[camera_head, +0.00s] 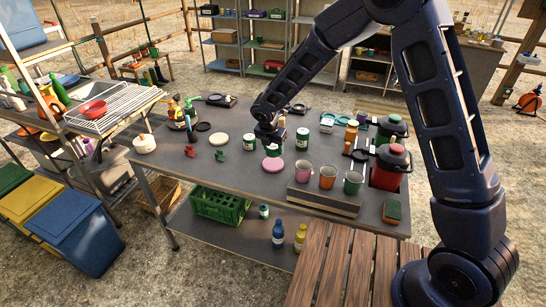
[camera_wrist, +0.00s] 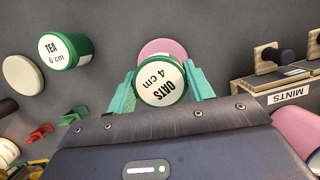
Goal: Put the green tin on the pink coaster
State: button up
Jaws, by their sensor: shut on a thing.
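My gripper (camera_wrist: 159,88) is shut on a green tin (camera_wrist: 160,82) with a white top that reads "OATS 4 cm". The tin sits between two teal fingers. In the head view my gripper (camera_head: 270,138) is above the middle of the table, and the held tin (camera_head: 272,150) shows under it. The pink coaster (camera_head: 272,165) lies on the table just below the tin. In the wrist view the coaster (camera_wrist: 163,45) is partly hidden behind the tin. I cannot tell how large the gap between them is.
Another green tin (camera_wrist: 66,50), marked "TEA 6 cm", stands left beside a cream coaster (camera_wrist: 22,75). Small red (camera_wrist: 38,133) and green (camera_wrist: 76,115) pieces lie nearby.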

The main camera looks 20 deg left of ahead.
aim_at(273, 163)
jog(key=shift+f, duration=2.45)
jog(key=o, duration=1)
jog(key=shift+f, duration=0.1)
jog(key=v, duration=1.2)
jog(key=shift+r, duration=0.2)
